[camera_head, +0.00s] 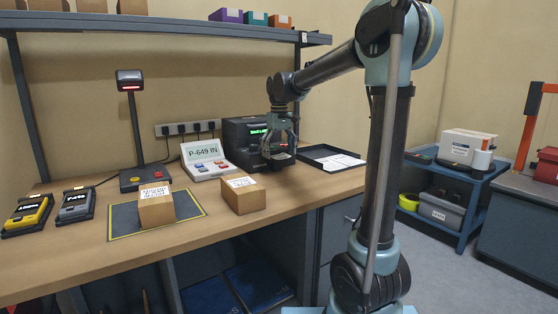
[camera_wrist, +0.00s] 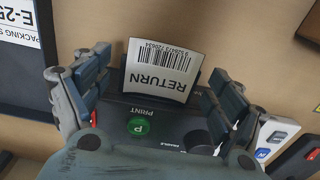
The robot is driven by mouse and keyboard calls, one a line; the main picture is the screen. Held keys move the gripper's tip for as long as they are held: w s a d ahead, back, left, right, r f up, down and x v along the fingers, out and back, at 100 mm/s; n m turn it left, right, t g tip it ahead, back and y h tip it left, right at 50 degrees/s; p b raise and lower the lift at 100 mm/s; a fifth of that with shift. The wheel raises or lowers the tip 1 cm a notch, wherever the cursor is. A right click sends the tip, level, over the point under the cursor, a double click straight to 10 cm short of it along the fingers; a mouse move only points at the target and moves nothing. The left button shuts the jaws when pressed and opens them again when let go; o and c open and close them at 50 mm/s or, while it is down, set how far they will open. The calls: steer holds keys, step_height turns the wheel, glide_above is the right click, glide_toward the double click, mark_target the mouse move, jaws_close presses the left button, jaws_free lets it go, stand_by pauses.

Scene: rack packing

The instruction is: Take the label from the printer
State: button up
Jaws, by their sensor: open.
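The printer (camera_head: 240,138) is a dark box with a green-lit display, near the back of the workbench. In the wrist view its front (camera_wrist: 155,125) shows a green round PRINT button. A white label (camera_wrist: 160,70) printed RETURN with a barcode sticks out of the printer. My gripper (camera_head: 285,155) is in front of the printer in the head view and hides part of it. In the wrist view my gripper (camera_wrist: 160,85) is open, with one finger on each side of the label and apart from it.
A black tray (camera_head: 315,149) with a white sheet lies right of the printer. A keypad with a P-649 IN sign (camera_head: 205,158) stands to its left. Two cardboard boxes, one on a mat (camera_head: 125,219), sit nearer the front. A scanner stand (camera_head: 133,110) stands at left.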

steer(key=c, duration=0.7)
steer(key=shift+r, duration=0.1)
steer(key=shift+c, duration=0.2)
